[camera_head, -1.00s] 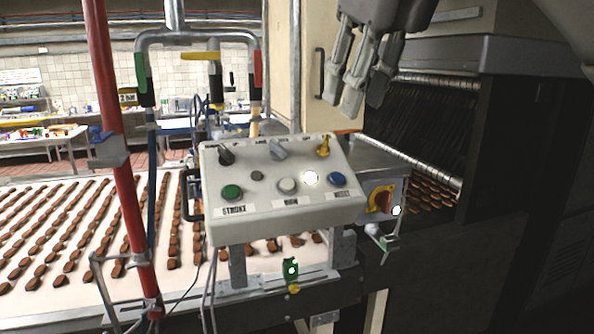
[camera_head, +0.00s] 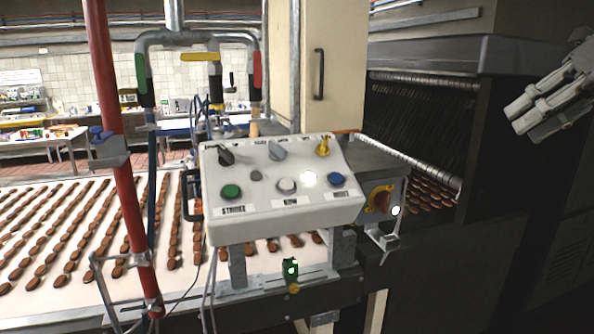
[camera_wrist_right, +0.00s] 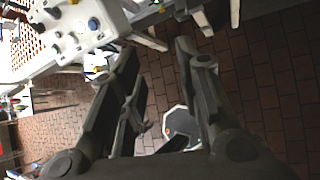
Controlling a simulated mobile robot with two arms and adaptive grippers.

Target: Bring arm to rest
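My right gripper (camera_head: 540,108) is at the right edge of the head view, in front of the dark machine housing and right of the control box. It touches nothing there. My left gripper is in neither view.
A conveyor (camera_head: 100,285) with rows of brown biscuits runs at the left into the dark machine (camera_head: 425,210). A red post (camera_head: 120,190) stands before it.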

